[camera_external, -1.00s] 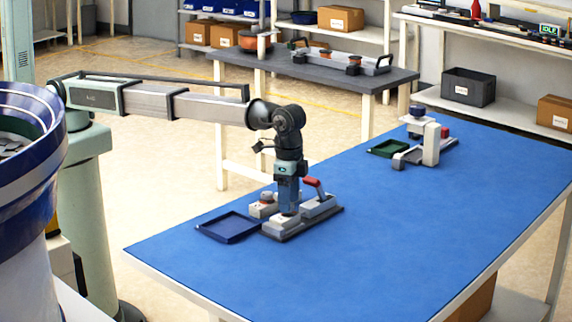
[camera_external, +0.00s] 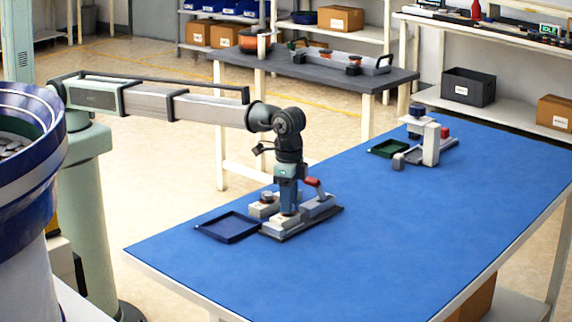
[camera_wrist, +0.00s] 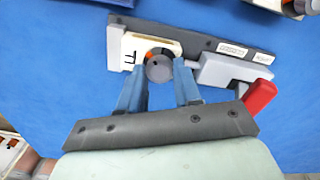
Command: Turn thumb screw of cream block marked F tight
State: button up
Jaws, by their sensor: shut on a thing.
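The cream block marked F (camera_wrist: 132,48) sits on a dark grey base plate and also shows under my gripper in the external view (camera_external: 276,224). Its thumb screw (camera_wrist: 158,65) is a round dark knob with a grey top and an orange mark at its edge. My gripper (camera_wrist: 161,72) is shut on the thumb screw, with one blue finger on each side. In the external view, my gripper (camera_external: 289,211) points straight down at the block and hides the screw.
Beside the block, on the same plate, is a grey clamp (camera_wrist: 225,72) with a red handle (camera_wrist: 259,96). A second cream block with a knob (camera_external: 263,206) stands just behind. A blue tray (camera_external: 230,228) lies left. The table front is clear.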

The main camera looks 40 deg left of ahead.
jog(key=shift+m, duration=3.1)
jog(key=o, duration=1)
jog(key=shift+o, duration=0.2)
notch_tip(320, 180, up, 14)
jog(key=shift+f, duration=0.15)
